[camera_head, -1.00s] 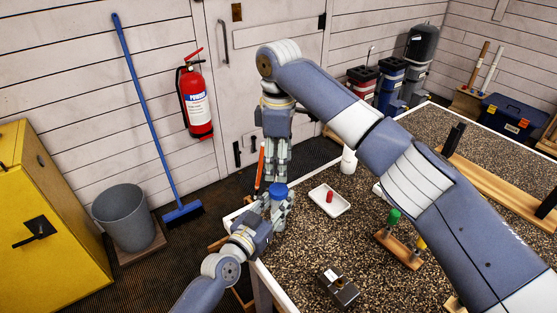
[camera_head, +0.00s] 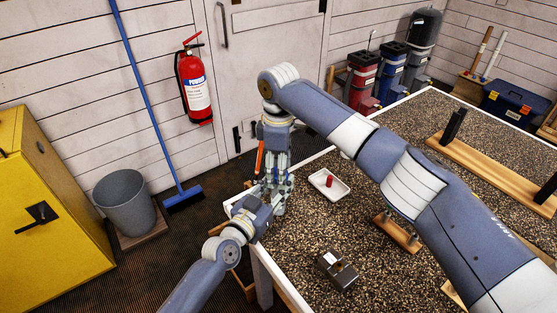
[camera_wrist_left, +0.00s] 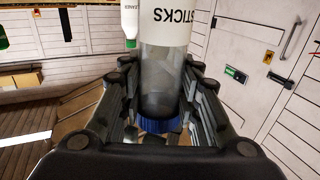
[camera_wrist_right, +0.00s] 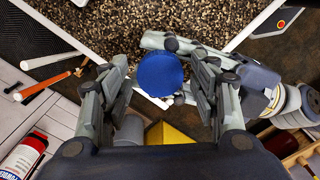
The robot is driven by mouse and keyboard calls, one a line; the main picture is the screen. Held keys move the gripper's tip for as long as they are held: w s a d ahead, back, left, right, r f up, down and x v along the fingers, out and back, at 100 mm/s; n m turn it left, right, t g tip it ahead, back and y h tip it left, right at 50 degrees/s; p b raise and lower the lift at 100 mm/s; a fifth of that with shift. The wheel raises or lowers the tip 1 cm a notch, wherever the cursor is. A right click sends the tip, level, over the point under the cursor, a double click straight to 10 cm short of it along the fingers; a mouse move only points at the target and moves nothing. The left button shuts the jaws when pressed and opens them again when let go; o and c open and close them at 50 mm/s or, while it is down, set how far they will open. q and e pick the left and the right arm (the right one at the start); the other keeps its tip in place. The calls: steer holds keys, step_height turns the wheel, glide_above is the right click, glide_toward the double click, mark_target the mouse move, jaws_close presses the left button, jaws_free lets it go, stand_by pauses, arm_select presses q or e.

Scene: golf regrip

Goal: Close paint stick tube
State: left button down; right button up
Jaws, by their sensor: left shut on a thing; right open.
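The paint stick tube (camera_wrist_left: 166,80) has a clear body and a white label with "STICKS" upside down in the left wrist view. My right gripper (camera_wrist_right: 163,92) points down from above. Its open fingers stand on both sides of the cap, with no clear contact visible. In the head view the fingers of both grippers hide the cap.
A white tray (camera_head: 341,193) with a red piece (camera_head: 329,181) lies on the speckled table (camera_head: 300,236) right of the grippers. A dark metal block (camera_head: 337,271) stands nearer. A wooden rack (camera_head: 396,232) lies partly under my right arm.

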steer(key=c, duration=1.1)
steer(key=o, duration=1.1)
steer(key=shift+r, duration=2.2)
step_height(320, 180, up, 4)
steer(key=shift+f, duration=0.2)
